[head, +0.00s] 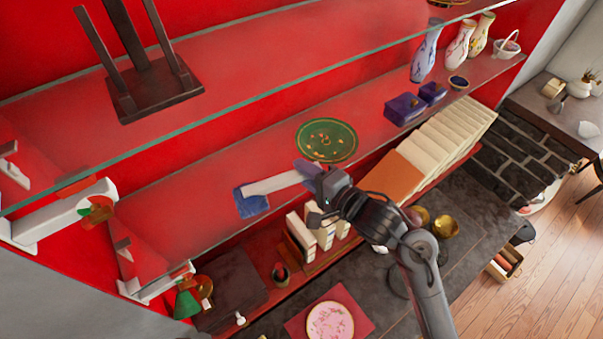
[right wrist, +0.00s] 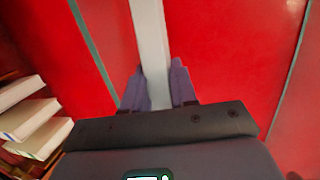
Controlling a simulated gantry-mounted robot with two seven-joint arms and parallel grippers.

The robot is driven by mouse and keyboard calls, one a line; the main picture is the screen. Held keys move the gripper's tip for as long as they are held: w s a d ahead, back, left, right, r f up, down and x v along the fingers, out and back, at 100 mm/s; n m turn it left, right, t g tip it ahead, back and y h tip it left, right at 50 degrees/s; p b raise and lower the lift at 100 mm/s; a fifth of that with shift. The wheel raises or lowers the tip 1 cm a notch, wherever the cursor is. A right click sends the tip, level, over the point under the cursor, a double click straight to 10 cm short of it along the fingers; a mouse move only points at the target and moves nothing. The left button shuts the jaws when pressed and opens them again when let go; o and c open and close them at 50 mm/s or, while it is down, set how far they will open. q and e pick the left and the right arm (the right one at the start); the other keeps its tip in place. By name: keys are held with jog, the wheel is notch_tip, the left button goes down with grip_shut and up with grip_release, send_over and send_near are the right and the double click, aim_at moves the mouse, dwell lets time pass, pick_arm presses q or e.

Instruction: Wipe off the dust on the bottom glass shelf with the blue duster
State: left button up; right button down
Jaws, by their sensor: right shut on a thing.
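The duster has a blue head (head: 251,203) and a white handle (head: 274,183). My right gripper (head: 314,179) is shut on the handle's right end, and the head points left. The bottom glass shelf (head: 200,199) lies beneath the duster, near its front edge. I cannot tell whether the blue head touches the glass. In the right wrist view the white handle (right wrist: 151,45) runs up between the fingertips of the right gripper (right wrist: 158,88); the blue head is out of that view. No dust stands out clearly on the shelf. My left gripper is not in view.
A green plate (head: 327,140) lies on the bottom glass shelf just beyond the gripper, with purple boxes (head: 405,108) farther right. The upper glass shelf (head: 250,62) overhangs behind, holding a dark wooden stand (head: 155,87). White books (head: 302,230) stand below. The shelf left of the duster looks clear.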

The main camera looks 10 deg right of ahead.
aim_at(258, 194)
jog(key=shift+w+d, duration=0.35)
jog(key=shift+d, duration=0.4)
jog(key=shift+w+d, duration=0.35)
jog(key=shift+d, duration=0.4)
jog(key=shift+a, duration=0.15)
jog(key=shift+s+a, duration=0.35)
jog(key=shift+a, duration=0.35)
jog(key=shift+s+a, duration=0.35)
jog(key=shift+a, duration=0.3)
jog(key=shift+s+a+f, duration=0.1)
jog(key=shift+s+a, duration=0.25)
jog(key=shift+a, duration=0.4)
jog(key=shift+s+a+f, duration=0.1)
jog(key=shift+s+a, duration=0.2)
jog(key=shift+a, duration=0.4)
jog(key=shift+s+a, duration=0.35)
jog(key=shift+a, duration=0.4)
jog(key=shift+s+a+r, duration=0.1)
jog(key=shift+s+a, duration=0.35)
jog(key=shift+a, duration=0.5)
jog(key=shift+s+a+r, duration=0.1)
jog(key=shift+s+a, duration=0.35)
jog(key=shift+a, duration=0.45)
jog(key=shift+s+a+r, duration=0.1)
jog(key=shift+s+a, duration=0.35)
jog(key=shift+a, duration=0.5)
jog(key=shift+r, duration=3.1)
